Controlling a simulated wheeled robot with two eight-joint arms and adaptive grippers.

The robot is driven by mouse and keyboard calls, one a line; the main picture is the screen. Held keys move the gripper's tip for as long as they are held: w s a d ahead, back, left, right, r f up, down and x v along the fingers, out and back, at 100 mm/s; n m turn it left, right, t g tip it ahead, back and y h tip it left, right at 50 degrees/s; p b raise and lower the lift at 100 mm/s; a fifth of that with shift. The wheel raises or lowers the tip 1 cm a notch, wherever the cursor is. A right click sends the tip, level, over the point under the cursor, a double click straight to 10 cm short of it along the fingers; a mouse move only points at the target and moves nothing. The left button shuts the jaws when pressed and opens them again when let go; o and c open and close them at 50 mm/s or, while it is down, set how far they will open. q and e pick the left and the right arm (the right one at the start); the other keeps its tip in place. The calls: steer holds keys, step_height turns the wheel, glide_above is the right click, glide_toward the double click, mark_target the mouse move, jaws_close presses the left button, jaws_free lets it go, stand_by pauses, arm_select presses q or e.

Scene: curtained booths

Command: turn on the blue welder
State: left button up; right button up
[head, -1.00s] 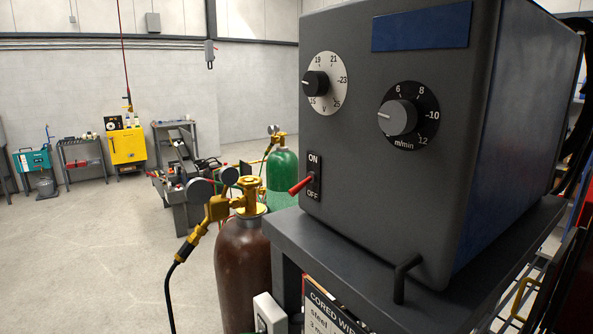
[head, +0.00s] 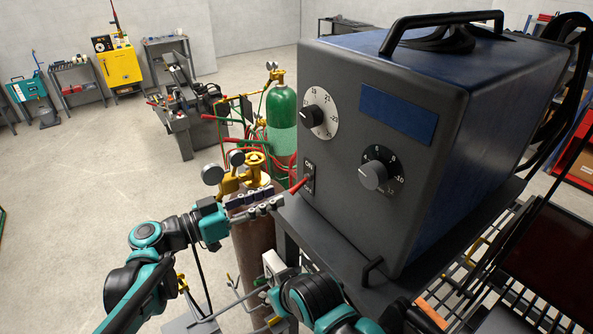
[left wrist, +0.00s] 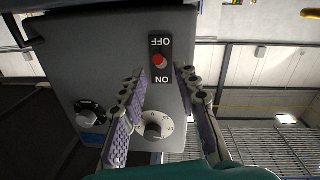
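The blue welder (head: 400,150) has a dark grey front and blue side and stands on a grey stand. Its power switch (head: 308,180) is low on the front's left side, ON above OFF, with a red lever (head: 298,186) sticking out and slanting down. My left gripper (head: 257,203) is in front of the switch, left of the welder. In the left wrist view, upside down, its two purple-padded fingers (left wrist: 157,100) are spread, with the switch (left wrist: 161,58) beyond the gap and nothing held. Contact with the lever cannot be told.
A brown gas cylinder (head: 255,250) with brass valve and gauges stands behind my left gripper. A green cylinder (head: 282,125) stands farther back. The stand's front edge (head: 300,245) is below the switch. Two round dials are on the welder's front. Open floor lies at left.

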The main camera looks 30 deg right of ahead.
mark_target(290, 191)
arm_select(q)
steer(key=d+p, duration=0.1)
steer(key=d, duration=0.6)
steer(key=shift+s+d, duration=0.1)
steer(key=shift+d, duration=0.2)
jaws_close()
